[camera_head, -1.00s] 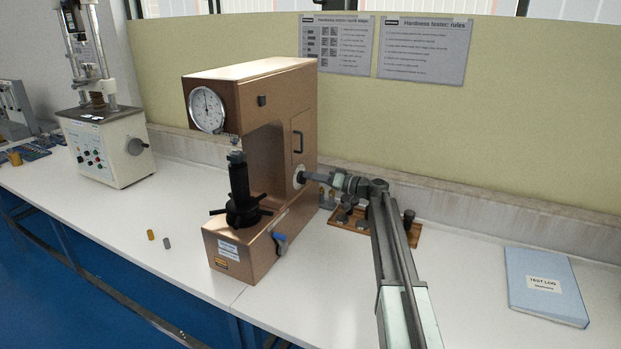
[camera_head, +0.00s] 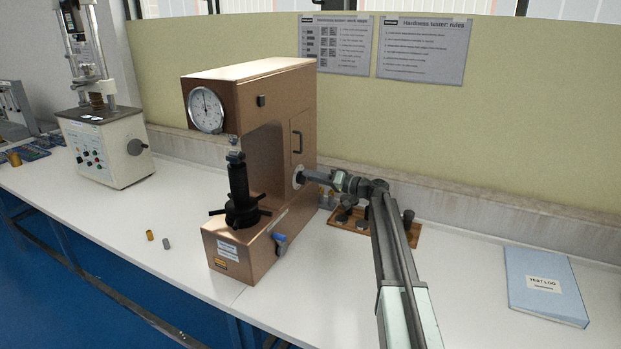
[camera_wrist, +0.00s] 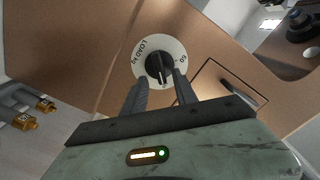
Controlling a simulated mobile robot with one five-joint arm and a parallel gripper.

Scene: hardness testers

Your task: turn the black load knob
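In the wrist view the knob's bar points up and down in the picture. In the head view my gripper (camera_head: 308,176) is at the dial (camera_head: 298,175), and hides the knob there.
A door with a black handle (camera_head: 298,141) is above the dial. A wooden board (camera_head: 414,236) with black-knobbed pieces lies beside my arm. A blue test log (camera_head: 543,285) lies at the right. Two small cylinders, one brass (camera_head: 150,235) and one grey (camera_head: 166,243), stand at the left front.

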